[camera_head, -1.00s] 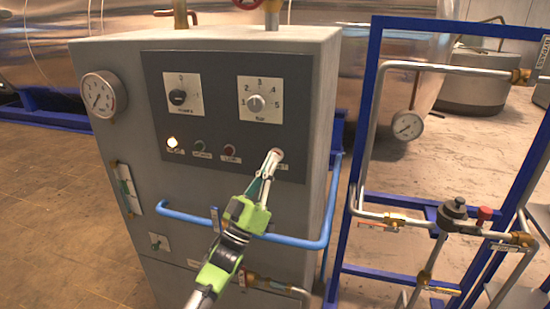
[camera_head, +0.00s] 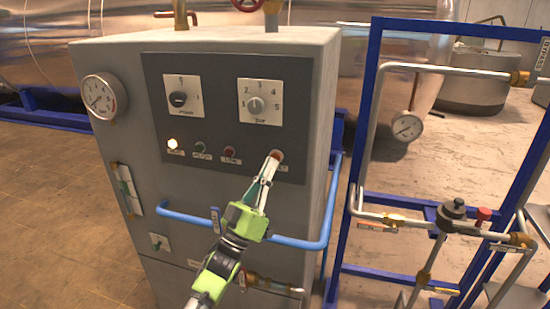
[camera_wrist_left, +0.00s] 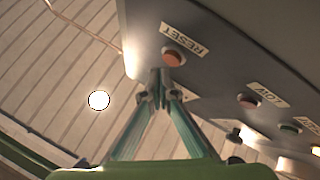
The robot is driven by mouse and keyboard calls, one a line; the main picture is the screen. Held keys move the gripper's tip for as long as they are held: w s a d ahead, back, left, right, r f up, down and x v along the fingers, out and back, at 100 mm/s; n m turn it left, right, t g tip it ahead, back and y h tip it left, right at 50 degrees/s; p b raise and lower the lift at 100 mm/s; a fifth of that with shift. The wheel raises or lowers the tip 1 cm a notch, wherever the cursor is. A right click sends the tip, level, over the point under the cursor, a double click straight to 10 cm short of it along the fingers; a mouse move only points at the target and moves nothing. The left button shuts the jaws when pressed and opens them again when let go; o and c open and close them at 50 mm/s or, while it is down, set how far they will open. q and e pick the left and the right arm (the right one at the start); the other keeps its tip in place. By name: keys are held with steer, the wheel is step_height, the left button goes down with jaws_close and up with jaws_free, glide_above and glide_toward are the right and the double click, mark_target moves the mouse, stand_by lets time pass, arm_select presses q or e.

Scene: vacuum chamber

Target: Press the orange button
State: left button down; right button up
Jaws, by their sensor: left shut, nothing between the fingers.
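The orange button (camera_head: 277,155) is at the lower right of the dark panel on the grey cabinet's front. In the left wrist view it is a round orange-red cap (camera_wrist_left: 173,57) beside a RESET label. My left gripper (camera_head: 269,163), green with slim grey fingers, is shut and empty. Its fingertips are at the button's lower left in the head view and just below it in the left wrist view (camera_wrist_left: 161,78). I cannot tell whether they touch it. The fingers partly hide the button's label in the head view. My right gripper is not in view.
A lit lamp (camera_head: 172,144), a green button (camera_head: 200,147) and a red one (camera_head: 230,152) share the row. Two dials sit above. A blue rail (camera_head: 180,214) crosses the cabinet front below the panel. A blue pipe frame (camera_head: 368,100) stands to the right.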

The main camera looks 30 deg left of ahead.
arm_select(q)
steer(key=s+p, duration=0.1)
steer(key=s, duration=0.1)
steer(key=s+d+p, duration=0.1)
steer(key=s, duration=0.2)
steer(key=shift+d, duration=0.1)
steer(key=shift+w, duration=0.1)
stand_by(0.8)
